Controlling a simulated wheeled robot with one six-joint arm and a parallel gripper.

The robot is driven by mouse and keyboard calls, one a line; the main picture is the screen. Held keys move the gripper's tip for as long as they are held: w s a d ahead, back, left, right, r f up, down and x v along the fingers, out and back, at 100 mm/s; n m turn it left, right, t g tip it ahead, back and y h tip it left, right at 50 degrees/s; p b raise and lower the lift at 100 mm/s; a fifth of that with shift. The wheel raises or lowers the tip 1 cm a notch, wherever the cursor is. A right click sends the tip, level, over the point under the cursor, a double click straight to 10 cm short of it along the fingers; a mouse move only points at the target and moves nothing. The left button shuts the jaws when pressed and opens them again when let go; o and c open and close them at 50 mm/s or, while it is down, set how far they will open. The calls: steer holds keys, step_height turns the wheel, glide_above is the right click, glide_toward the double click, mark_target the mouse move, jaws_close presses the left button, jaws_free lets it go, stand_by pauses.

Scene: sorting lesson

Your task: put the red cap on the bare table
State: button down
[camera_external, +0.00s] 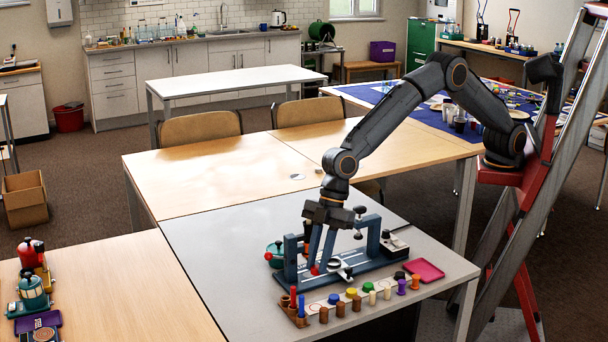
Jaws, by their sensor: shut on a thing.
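The red cap (315,270) is a small red thing at the tips of my gripper (320,266). My gripper points down and is shut on it, low over the blue-grey fixture (290,276) on the grey table. The fingers hide part of the cap. I cannot tell whether the cap touches the fixture. The bare table (215,262) shows as clear grey top to the left of the fixture.
Several coloured caps, such as a yellow one (351,292) and a green one (368,287), stand in a row in front of the fixture. A wooden rack (291,313) is at the left end. A pink tray (424,270) lies right.

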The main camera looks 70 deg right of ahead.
step_height(320, 180, up, 10)
steer(key=w+d+m, duration=0.1)
steer(key=w+d, duration=0.2)
steer(key=w+d+m+b, duration=0.1)
steer(key=w+d, duration=0.2)
steer(key=w, duration=0.1)
steer(key=w+d, duration=0.3)
steer(key=w, duration=0.1)
steer(key=shift+w+f+m+t+b, duration=0.15)
steer(key=shift+f+m+t+b, duration=0.1)
steer(key=shift+m+t+b, duration=0.15)
steer(key=w+d+m+h+b, duration=0.1)
steer(key=w+d+m, duration=0.1)
steer(key=w+d, duration=0.65)
steer(key=m+t+h+b, duration=0.2)
steer(key=m+h+b, duration=0.35)
steer(key=m, duration=0.75)
glide_above(283, 181)
steer(key=s, duration=0.1)
steer(key=shift+y, duration=0.45)
step_height(283, 181, down, 17)
steer(key=shift+s+r+b, duration=0.1)
steer(key=shift+r+b, duration=0.05)
steer(key=shift+b, duration=0.15)
steer(key=shift+f, duration=2.05)
steer(key=shift+f, duration=0.1)
